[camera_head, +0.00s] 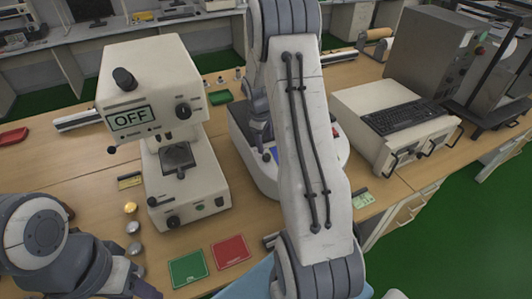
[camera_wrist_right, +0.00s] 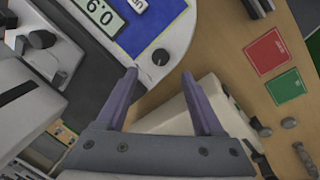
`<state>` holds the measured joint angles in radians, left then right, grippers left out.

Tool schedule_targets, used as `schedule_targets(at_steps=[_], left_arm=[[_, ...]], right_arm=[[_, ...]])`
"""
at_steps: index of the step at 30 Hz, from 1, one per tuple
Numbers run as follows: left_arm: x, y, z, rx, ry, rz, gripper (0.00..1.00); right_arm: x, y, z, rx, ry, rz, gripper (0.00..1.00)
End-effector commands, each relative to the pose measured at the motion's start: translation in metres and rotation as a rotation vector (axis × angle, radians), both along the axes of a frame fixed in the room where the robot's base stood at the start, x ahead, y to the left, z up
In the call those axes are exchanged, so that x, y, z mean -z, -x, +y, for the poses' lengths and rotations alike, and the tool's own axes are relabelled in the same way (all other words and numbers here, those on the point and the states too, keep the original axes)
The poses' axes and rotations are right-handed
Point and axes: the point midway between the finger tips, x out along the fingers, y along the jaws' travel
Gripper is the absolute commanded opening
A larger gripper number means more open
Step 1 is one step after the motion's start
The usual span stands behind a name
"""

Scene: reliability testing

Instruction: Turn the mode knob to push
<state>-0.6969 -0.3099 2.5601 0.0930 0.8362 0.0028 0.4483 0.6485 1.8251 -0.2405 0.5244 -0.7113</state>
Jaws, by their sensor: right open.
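The tester (camera_wrist_right: 190,25) is a white-rimmed device with a blue panel, a display and a small label I cannot read. A small round knob (camera_wrist_right: 160,57) with a pale mark sits on the panel near the rim; I cannot read its setting. My right gripper (camera_wrist_right: 158,74) is open and empty, with the knob between and just beyond its two purple fingertips; I cannot tell whether they touch it. In the head view the tester (camera_head: 335,148) is mostly hidden behind my right arm. My left arm is at the lower left; a purple part of its gripper (camera_head: 138,287) shows at the bottom edge.
A white machine with an OFF screen (camera_head: 113,85) stands on the left. Green (camera_head: 188,269) and red (camera_head: 230,251) cards lie in front. A beige unit with a keyboard (camera_head: 385,118) stands right of the tester. Several small metal weights (camera_head: 131,227) lie near my left arm.

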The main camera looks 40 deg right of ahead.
Motion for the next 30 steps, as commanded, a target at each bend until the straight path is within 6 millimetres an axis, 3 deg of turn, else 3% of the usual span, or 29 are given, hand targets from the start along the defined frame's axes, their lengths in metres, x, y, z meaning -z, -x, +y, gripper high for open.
schedule_targets(at_steps=[6,12,25,30], left_arm=[[-0.013,0.0,0.0,0.0,0.0,0.0,0.5],[-0.019,0.0,0.0,0.002,0.0,0.0,0.5],[-0.02,0.0,0.0,0.002,0.0,0.0,0.5],[-0.02,0.0,0.0,0.002,0.0,0.0,0.5]], right_arm=[[0.041,-0.003,-0.006,-0.001,-0.003,0.005,0.69],[0.069,-0.006,-0.011,0.0,-0.002,0.002,0.69],[0.08,-0.007,-0.013,0.0,-0.001,0.0,0.69],[0.08,-0.007,-0.013,0.0,-0.002,0.001,0.04]])
